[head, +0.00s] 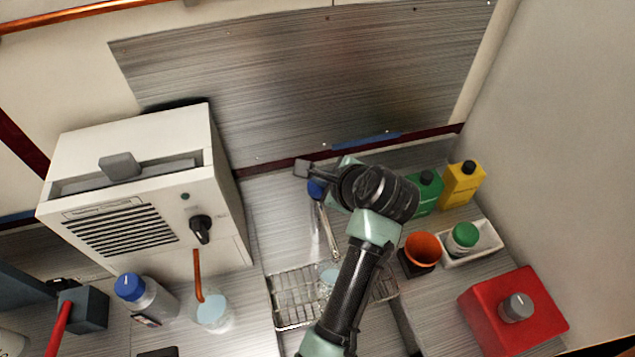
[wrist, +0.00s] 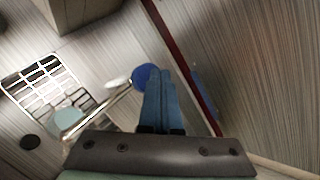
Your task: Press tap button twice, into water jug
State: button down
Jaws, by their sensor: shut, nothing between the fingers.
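A metal tap (head: 329,230) with a round blue button (head: 317,189) on top stands at the back of the counter. The button (wrist: 146,76) and the slanting tap body (wrist: 100,113) also show in the wrist view. A clear, pale-blue jug (head: 328,279) stands on the wire rack under the spout, partly hidden by my arm; it also shows in the wrist view (wrist: 68,119). My gripper (head: 302,169) is shut and empty, near the button from above. In the wrist view the closed fingertips (wrist: 155,71) overlap the button's right edge; I cannot tell whether they touch.
The wire rack (head: 293,300) surrounds the jug. A white box (head: 165,190) with a copper pipe over another pale-blue vessel (head: 213,313) stands left. An orange cup (head: 423,250), green and yellow bottles (head: 463,185) and a red box (head: 485,320) stand right. The metal wall is close behind.

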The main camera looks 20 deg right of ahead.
aim_at(322, 189)
jog(key=shift+s+f+b, duration=0.1)
jog(key=shift+f+b, duration=0.35)
jog(key=shift+f, duration=0.45)
dwell(0.7)
jog(key=shift+r+p, duration=1.35)
notch_tip(322, 189, up, 5)
jog(key=p, duration=0.5)
jog(key=shift+r, duration=0.15)
